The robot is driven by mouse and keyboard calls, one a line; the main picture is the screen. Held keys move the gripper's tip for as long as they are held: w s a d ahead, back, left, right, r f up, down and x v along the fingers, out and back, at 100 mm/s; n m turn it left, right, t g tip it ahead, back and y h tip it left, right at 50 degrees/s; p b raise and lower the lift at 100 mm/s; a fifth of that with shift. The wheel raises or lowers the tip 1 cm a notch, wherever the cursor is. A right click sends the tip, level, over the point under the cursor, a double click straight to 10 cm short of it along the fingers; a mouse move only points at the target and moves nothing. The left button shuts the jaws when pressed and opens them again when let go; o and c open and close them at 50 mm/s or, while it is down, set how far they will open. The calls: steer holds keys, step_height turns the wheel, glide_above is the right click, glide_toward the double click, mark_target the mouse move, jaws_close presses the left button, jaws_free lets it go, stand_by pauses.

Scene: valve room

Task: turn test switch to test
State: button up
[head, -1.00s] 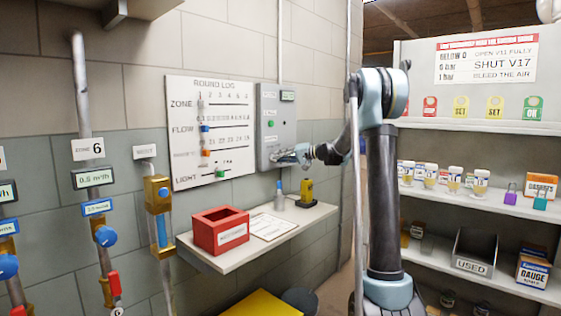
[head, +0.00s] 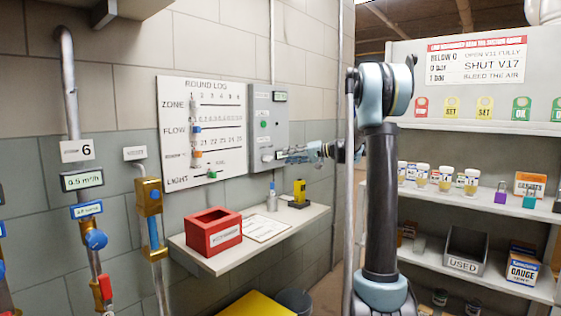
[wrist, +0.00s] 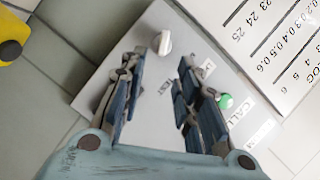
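The test switch is a white knob low on the grey wall panel (head: 283,135). The knob shows in the head view (head: 267,158) and beyond my fingertips in the wrist view (wrist: 164,44). I cannot tell surely which label the knob points to. My gripper (head: 284,155) is just right of the knob in the head view. In the wrist view my gripper (wrist: 161,58) is open, its fingers apart and nothing between them.
A green button (wrist: 226,101) labelled CALL sits on the same panel. The round log board (head: 200,132) hangs left of the panel. Below is a shelf (head: 205,262) with a red box (head: 212,236), a spray-like bottle (head: 272,198) and a yellow device (head: 299,192).

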steer(key=shift+v, duration=1.65)
steer(key=s+d+f+g+h, duration=0.15)
steer(key=s+f+h, duration=0.35)
steer(key=s, duration=0.8)
steer(key=s+d+f+m+h, duration=0.1)
steer(key=s+d+f+h, duration=0.15)
steer(key=s+f, duration=0.8)
steer(key=s+d+f+g+h, duration=0.1)
steer(key=s+d+f+h, duration=0.25)
steer(key=s, duration=1.15)
steer(key=s+d+f+h, duration=0.4)
steer(key=s+d+f, duration=0.4)
steer(key=s+f, duration=0.3)
steer(key=shift+s+m, duration=0.3)
steer(key=shift+s, duration=0.15)
steer(key=shift+d, duration=0.1)
steer(key=shift+w+f, duration=0.2)
steer(key=shift+w, duration=0.25)
